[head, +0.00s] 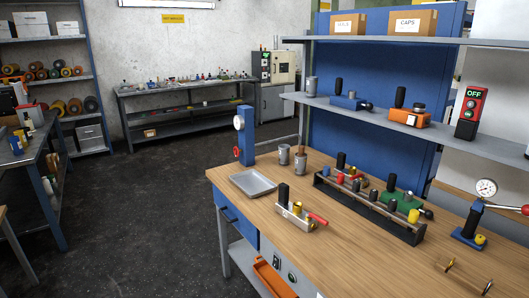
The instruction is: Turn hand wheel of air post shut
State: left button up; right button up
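The air post (246,136) is a blue upright post at the back left edge of the wooden workbench in the head view. A round white gauge (239,122) sits high on its left side. A small red hand wheel (236,150) sits below the gauge, facing left. The wheel is too small to tell how far it is turned. I cannot tell whether the post stands on the bench or just behind it. Neither of my grippers shows in this view.
The workbench (330,245) holds a grey tray (253,183), two metal cups (284,154), a long tool rack (368,208) and a gauge stand (470,232). A shelf (405,122) runs above its back. Dark floor (140,220) is clear to the left.

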aim_at(236, 150)
jog(key=i+j+u, duration=0.65)
jog(key=i, duration=0.2)
jog(key=i+j+u, duration=0.15)
jog(key=i+u, duration=0.15)
jog(key=i, duration=0.15)
jog(key=i+u, duration=0.3)
jog(key=i, duration=0.2)
jog(key=i+j+z, duration=0.15)
jog(key=i+z, duration=0.3)
jog(key=i, duration=0.15)
jog(key=i+j+z, duration=0.4)
jog(key=i, duration=0.15)
jog(key=i+j+z, duration=0.45)
jog(key=i, duration=0.1)
